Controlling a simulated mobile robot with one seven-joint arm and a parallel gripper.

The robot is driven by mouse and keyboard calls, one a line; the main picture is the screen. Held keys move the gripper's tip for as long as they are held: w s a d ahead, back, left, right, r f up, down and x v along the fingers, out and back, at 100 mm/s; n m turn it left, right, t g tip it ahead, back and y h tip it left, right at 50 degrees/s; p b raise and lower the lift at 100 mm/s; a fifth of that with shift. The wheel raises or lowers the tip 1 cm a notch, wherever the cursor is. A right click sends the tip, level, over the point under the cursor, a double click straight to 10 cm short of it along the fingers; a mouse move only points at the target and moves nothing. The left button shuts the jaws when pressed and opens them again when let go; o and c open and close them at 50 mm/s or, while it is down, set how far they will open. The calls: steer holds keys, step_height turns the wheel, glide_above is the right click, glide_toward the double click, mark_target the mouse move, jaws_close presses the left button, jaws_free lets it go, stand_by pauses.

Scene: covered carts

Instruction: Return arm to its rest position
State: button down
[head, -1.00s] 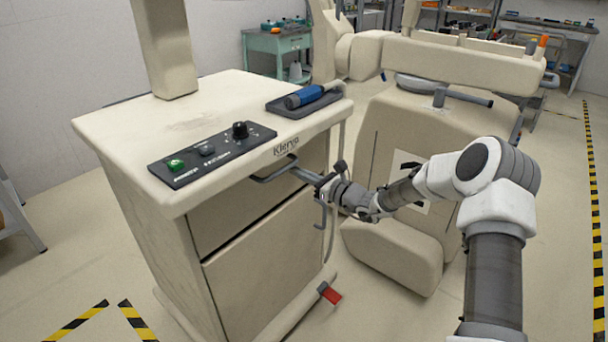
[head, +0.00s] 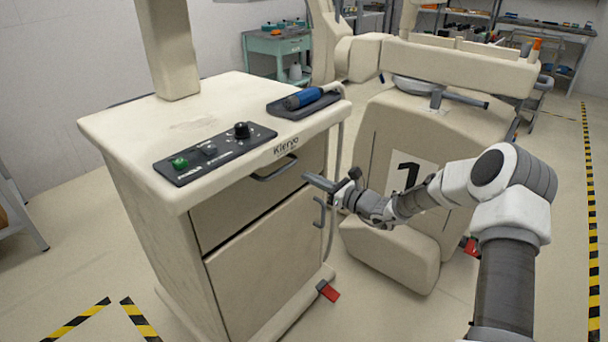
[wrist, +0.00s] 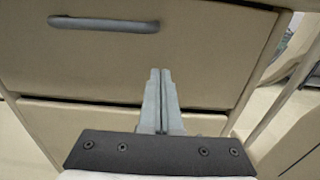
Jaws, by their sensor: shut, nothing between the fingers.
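My gripper (head: 318,183) is in front of the beige cart (head: 229,231), a little to the right of the upper drawer's handle (head: 273,170) and apart from it. In the wrist view, its two grey fingers (wrist: 160,75) are together with nothing between them. They point at the cart's front, with the drawer handle (wrist: 104,24) above and to the left of them. My arm reaches in from the lower right in the head view and is bent at the elbow. The upper drawer looks shut. The door below it has its own handle (head: 319,213), close under my gripper.
A control panel (head: 214,154) and a blue tool in a dark tray (head: 302,104) are on the cart top. A covered beige machine (head: 440,130) with a "1" label stands behind my arm. Open floor lies to the right, beside a striped line (head: 590,200).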

steer(key=p+v, duration=0.2)
steer(key=v, duration=0.7)
steer(key=s+a+r+n+g+h, duration=0.25)
steer(key=s+r+n+g, duration=0.25)
steer(key=s+n, duration=0.4)
steer(key=s+a+r+n+g+h, duration=0.2)
steer(key=s+a+r+n+g, duration=0.25)
steer(key=s, duration=0.55)
steer(key=s+d+r+n+t+h, duration=0.2)
steer(key=s+d+r+n+h, duration=0.25)
steer(key=s+d+n, duration=0.35)
steer(key=s+d+r+n+t+h, duration=0.3)
steer(key=s+d+r+n+h, duration=0.15)
steer(key=s+d, duration=0.4)
step_height(320, 180, up, 18)
steer(key=s+a+p, duration=0.1)
steer(key=a+p, duration=0.1)
steer(key=p, duration=1.6)
steer(key=shift+s+r+m+g+h, duration=0.15)
steer(key=shift+s+m+g+h, duration=0.2)
steer(key=shift+h, duration=0.1)
